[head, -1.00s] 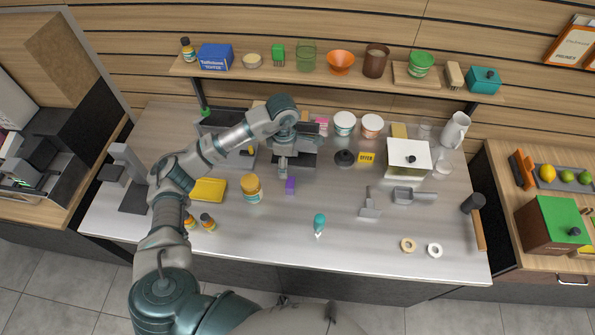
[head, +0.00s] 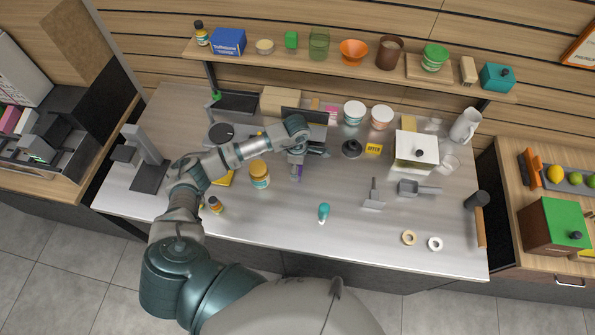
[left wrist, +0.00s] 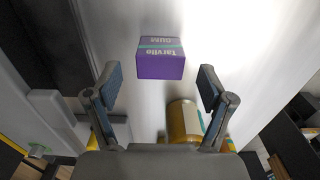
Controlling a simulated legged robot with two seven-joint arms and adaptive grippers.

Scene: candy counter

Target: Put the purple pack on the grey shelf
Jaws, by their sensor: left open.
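The purple pack (head: 297,174) is a small box on the steel counter, partly hidden under my left gripper (head: 297,164) in the head view. In the left wrist view the purple pack (left wrist: 160,64) lies ahead of the fingertips, roughly centred between them. My left gripper (left wrist: 160,92) is open and empty, with a gap before the pack. A dark grey stepped rack (head: 52,127) with pink boxes stands on the left side counter; I cannot tell for sure that it is the grey shelf. My right gripper is not in view.
A yellow-lidded jar (head: 259,174) stands close left of the pack; it also shows in the left wrist view (left wrist: 184,122). A grey stand (head: 150,168) is at the counter's left. A teal-topped bottle (head: 323,212) stands to the front right. The front middle of the counter is mostly clear.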

